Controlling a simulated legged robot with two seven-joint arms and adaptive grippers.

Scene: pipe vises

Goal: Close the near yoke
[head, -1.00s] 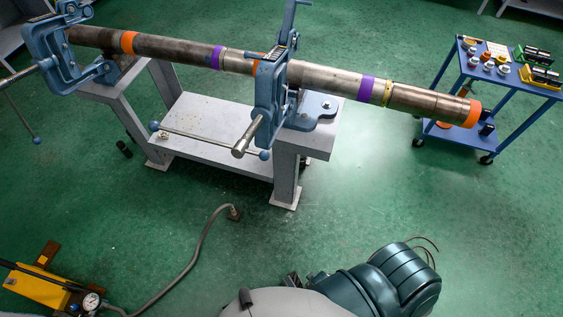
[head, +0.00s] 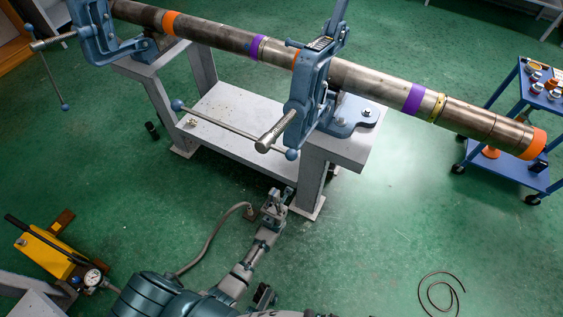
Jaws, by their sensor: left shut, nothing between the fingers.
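The near yoke (head: 308,88) is a blue frame on the vise at the right end of the stand. It is tipped over to the near side of the pipe (head: 375,83), with its screw (head: 271,137) pointing down-left towards me. A long T-bar (head: 228,128) with ball ends crosses the screw. A blue upright (head: 338,22) rises behind the pipe. My left gripper (head: 277,197) is shut and empty, below the yoke and screw and in front of the stand's right leg, apart from them in the picture. My right gripper is not clearly visible.
The far yoke (head: 96,35) is at upper left. The grey stand (head: 345,148) carries the pipe. A blue cart (head: 515,115) stands at right. A yellow pump (head: 48,255) with a gauge and grey hose (head: 207,248) is at lower left. A cable (head: 440,293) lies at lower right.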

